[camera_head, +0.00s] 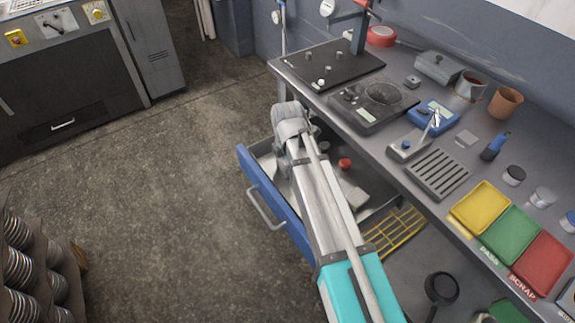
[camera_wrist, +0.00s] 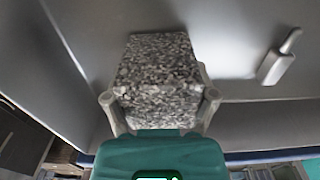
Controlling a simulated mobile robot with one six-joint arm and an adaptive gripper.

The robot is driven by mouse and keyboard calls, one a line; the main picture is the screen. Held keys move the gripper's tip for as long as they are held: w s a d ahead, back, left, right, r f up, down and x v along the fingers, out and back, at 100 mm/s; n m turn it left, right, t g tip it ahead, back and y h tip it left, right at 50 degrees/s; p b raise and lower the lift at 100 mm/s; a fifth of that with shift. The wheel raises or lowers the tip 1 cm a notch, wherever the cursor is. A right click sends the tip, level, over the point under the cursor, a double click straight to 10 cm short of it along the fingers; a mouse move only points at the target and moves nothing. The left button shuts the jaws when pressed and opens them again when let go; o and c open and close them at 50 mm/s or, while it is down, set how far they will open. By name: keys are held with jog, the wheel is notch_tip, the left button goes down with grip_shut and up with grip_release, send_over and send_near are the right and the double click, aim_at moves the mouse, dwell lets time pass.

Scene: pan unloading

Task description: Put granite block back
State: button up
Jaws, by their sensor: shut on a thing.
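The granite block (camera_wrist: 158,62) is a speckled grey-and-black block, large in the middle of the wrist view. My gripper (camera_wrist: 160,98) is shut on it, with one finger at its left side and one at its right. Grey metal drawer surfaces surround it in that view; I cannot tell whether the block touches the drawer floor. In the head view my arm reaches over the open drawer with the blue front (camera_head: 272,203). My gripper and the block are hidden there behind the arm.
A pale handled object (camera_wrist: 279,58) lies right of the block. The drawer also holds a red item (camera_head: 345,163) and a pale piece (camera_head: 357,198). The workbench (camera_head: 305,93) above carries a black plate (camera_head: 345,62), a scale and coloured trays. Open floor lies left.

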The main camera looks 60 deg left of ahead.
jog(key=shift+f, duration=0.15)
jog(key=o, duration=1.2)
jog(key=shift+r, duration=0.2)
notch_tip(320, 180, up, 12)
jog(key=p, duration=1.2)
dwell(0.3)
